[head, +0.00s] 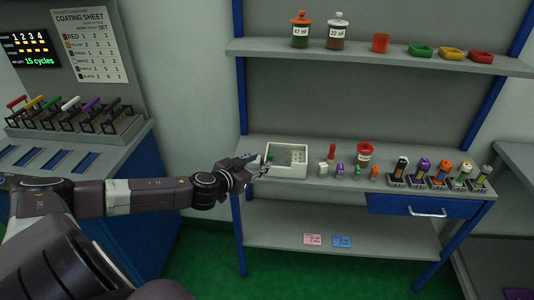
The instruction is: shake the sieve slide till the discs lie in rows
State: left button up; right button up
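A white box-like tray (287,175), which looks like the sieve slide, sits on the workbench shelf left of its middle. Small coloured discs (296,156) show inside it, too small to tell whether they lie in rows. My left gripper (261,166) is at the tray's left side, its fingers close to the left wall. I cannot tell whether they touch or grip it. My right gripper is not in view.
Small coloured parts and a red-lidded jar (365,152) stand right of the tray, then several tools in holders (437,177). An upper shelf (370,58) holds jars and coloured trays. A lever panel (75,120) stands at left.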

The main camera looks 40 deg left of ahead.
aim_at(270, 156)
pick_arm(q)
jog(key=shift+a+p+x, duration=0.2)
jog(key=shift+p+x, duration=0.2)
jog(key=shift+x, duration=1.5)
jog(key=shift+a+p+x, duration=0.25)
jog(key=shift+p+x, duration=0.1)
jog(key=shift+x, duration=1.6)
jog(key=shift+s+f, duration=0.1)
grip_shut()
grip_release()
jog(key=shift+d, duration=0.2)
